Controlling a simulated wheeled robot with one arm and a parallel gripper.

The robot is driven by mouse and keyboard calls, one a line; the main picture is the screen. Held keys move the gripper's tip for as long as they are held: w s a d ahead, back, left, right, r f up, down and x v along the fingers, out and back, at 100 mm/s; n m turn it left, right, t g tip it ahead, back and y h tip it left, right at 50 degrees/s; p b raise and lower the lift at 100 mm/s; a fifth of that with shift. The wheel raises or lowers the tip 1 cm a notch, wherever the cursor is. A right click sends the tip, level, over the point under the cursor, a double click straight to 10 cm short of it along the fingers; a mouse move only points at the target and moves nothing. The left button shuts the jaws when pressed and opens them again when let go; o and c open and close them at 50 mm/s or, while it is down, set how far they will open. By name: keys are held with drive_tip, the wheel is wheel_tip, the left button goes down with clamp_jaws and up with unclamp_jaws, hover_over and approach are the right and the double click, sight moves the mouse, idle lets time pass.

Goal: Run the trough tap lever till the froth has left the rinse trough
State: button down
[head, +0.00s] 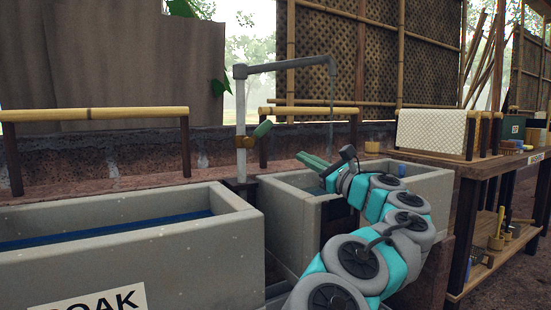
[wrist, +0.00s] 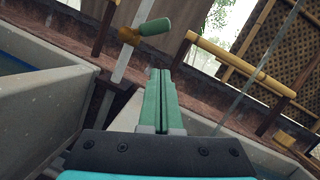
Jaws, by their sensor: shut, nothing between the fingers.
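The tap lever (head: 262,130) is a green handle on a brass valve (head: 245,142), fixed to a grey standpipe (head: 240,105) between two troughs. It points up and to the right. The lever also shows at the top of the wrist view (wrist: 155,27). The rinse trough (head: 433,187) is the right-hand concrete one, partly hidden by my arm; I cannot make out froth in it. A thin stream seems to fall from the spout (head: 332,68). My gripper (head: 312,158) is shut and empty above the rinse trough, apart from the lever. Its green fingers (wrist: 157,90) are together in the wrist view.
The soak trough (head: 150,259), holding blue liquid, stands at left. Bamboo rails (head: 95,114) run behind the troughs. A wooden table (head: 478,168) with a white sheet (head: 432,131) on a rail above it stands at right. Open air separates my fingers from the lever.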

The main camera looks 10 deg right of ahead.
sight(266, 128)
drive_tip(key=w+a+n, duration=0.1)
drive_tip(key=w, duration=0.1)
drive_tip(key=w+a+r+n, duration=0.1)
drive_tip(key=w, duration=0.1)
drive_tip(key=w+a+n, duration=0.1)
drive_tip(key=w, duration=0.1)
drive_tip(key=shift+w+a+r+b, duration=0.15)
drive_tip(key=shift+w+a+b, duration=0.1)
drive_tip(key=shift+w+b, duration=0.15)
drive_tip(key=shift+w+a+r, duration=0.35)
drive_tip(key=shift+a+r, duration=0.35)
drive_tip(key=shift+r, duration=0.05)
drive_tip(key=shift+w+a+r, duration=0.3)
drive_tip(key=shift+a+r, duration=0.35)
drive_tip(key=shift+r, duration=0.1)
drive_tip(key=shift+n, duration=0.3)
drive_tip(key=shift+s+a+r+n+g+y+b, duration=0.1)
drive_tip(key=shift+r+n+g+y+b, duration=0.25)
drive_tip(key=shift+n, duration=0.5)
drive_tip(key=shift+a+r+n+g+y+b, duration=0.15)
drive_tip(key=shift+r+n, duration=0.35)
drive_tip(key=shift+n, duration=0.35)
drive_tip(key=shift+s+a+r+n+g, duration=0.15)
drive_tip(key=shift+r+n+g, duration=0.1)
drive_tip(key=shift+n, duration=0.3)
drive_tip(key=shift+w+a+r+n+g, duration=0.1)
drive_tip(key=shift+r+n+g, duration=0.15)
drive_tip(key=shift+n, duration=0.3)
drive_tip(key=shift+f, duration=0.15)
